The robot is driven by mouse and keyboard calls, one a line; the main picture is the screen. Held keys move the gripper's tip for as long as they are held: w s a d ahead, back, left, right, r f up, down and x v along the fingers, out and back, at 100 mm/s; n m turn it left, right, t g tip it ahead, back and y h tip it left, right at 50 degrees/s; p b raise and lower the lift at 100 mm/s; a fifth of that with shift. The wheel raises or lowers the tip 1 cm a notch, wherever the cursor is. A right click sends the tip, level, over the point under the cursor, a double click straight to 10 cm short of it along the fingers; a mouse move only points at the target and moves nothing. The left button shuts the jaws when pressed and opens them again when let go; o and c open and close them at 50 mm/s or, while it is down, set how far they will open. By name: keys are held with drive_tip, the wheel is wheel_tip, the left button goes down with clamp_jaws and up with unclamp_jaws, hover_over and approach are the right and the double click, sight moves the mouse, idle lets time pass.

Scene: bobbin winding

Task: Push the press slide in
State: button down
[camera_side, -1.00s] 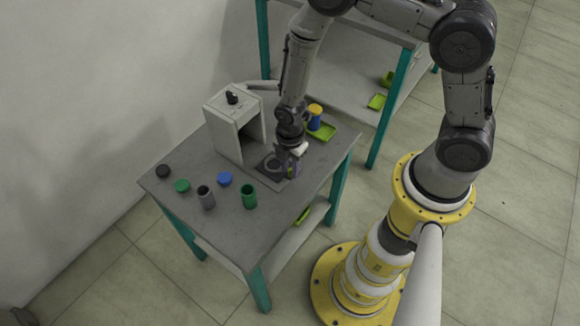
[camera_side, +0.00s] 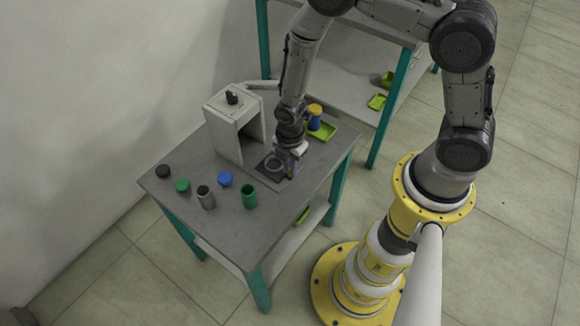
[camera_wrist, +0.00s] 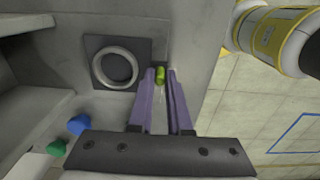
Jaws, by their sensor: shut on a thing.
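The press (camera_side: 222,138) is a pale box with an open front and a dark knob on top. Its slide (camera_side: 264,168) is a dark square plate with a round ring, lying outside in front of the opening. In the wrist view the slide (camera_wrist: 128,87) and its ring are left of the fingers. My gripper (camera_side: 290,171) points down at the slide's outer edge. In the wrist view my gripper (camera_wrist: 161,82) has its purple fingers closed around a small yellow-green handle (camera_wrist: 160,73) beside the plate. The handle's lower part is hidden.
Black, green and blue lids (camera_side: 225,179), a grey cup (camera_side: 206,198) and a green cup (camera_side: 249,197) stand on the table's front left. A blue bobbin with a yellow top (camera_side: 314,117) stands by a green tray (camera_side: 325,131) behind my gripper.

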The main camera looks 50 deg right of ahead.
sight(267, 159)
idle(0.7)
drive_tip(key=w, duration=0.8)
drive_tip(key=shift+w, duration=0.3)
drive_tip(key=shift+r, duration=0.1)
drive_tip(key=c, duration=1.2)
unclamp_jaws()
drive_tip(key=shift+o, duration=0.3)
drive_tip(key=shift+s, duration=0.1)
